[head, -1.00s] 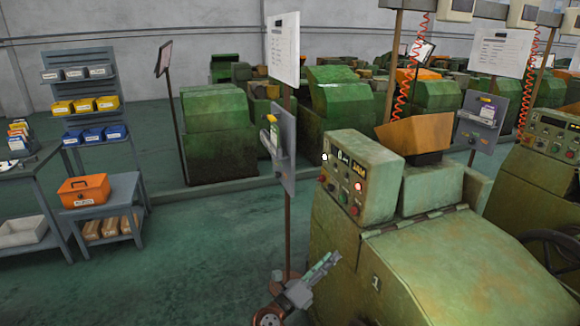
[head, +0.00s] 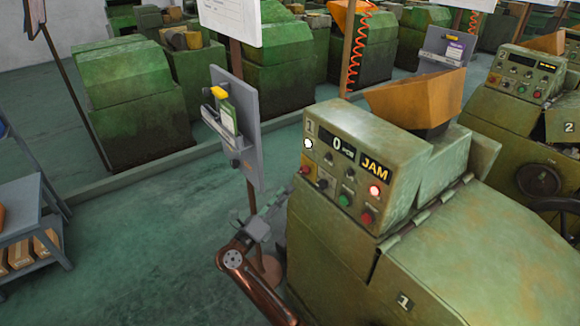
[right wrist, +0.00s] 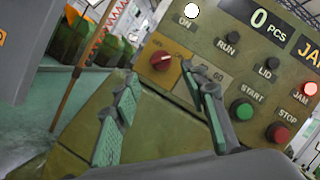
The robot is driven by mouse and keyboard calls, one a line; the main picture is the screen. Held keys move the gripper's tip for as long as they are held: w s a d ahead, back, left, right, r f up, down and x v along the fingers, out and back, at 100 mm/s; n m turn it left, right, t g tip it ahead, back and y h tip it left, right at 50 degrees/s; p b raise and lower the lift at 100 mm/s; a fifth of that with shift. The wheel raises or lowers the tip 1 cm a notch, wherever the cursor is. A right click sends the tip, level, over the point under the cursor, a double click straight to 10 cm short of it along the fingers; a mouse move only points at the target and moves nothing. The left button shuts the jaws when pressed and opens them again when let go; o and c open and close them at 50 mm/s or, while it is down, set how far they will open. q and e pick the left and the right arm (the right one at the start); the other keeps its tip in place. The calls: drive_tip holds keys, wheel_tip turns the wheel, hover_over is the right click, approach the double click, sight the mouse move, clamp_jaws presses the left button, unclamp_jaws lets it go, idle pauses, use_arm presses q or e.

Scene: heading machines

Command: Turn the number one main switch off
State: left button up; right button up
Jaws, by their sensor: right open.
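Machine number one (head: 345,240) is green, with a control panel (head: 345,170) on its upper front. A red rotary knob (head: 304,169) sits at the panel's left, below a lit white lamp (head: 308,143) marked ON. In the right wrist view the red knob (right wrist: 162,62) has a pale pointer mark; its exact setting is not readable. My right gripper (head: 283,203) is below and left of the panel. In the wrist view its open fingers (right wrist: 160,72) stand either side of the knob in the picture, with nothing between them. My left gripper is not in view.
The display reads 0 pcs, with a lit JAM sign (head: 375,169), a red lamp, a green start button (head: 344,200) and a red stop button. A grey board on a post (head: 237,125) stands close to my right arm. Machine two (head: 530,130) is at the right.

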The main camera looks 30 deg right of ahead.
sight(304, 171)
drive_tip(key=x, duration=0.7)
drive_tip(key=shift+w+d+r, duration=0.2)
drive_tip(key=shift+w+d, duration=0.05)
drive_tip(key=shift+d, duration=0.05)
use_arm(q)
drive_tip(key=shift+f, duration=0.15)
use_arm(e)
drive_tip(key=shift+c, duration=0.4)
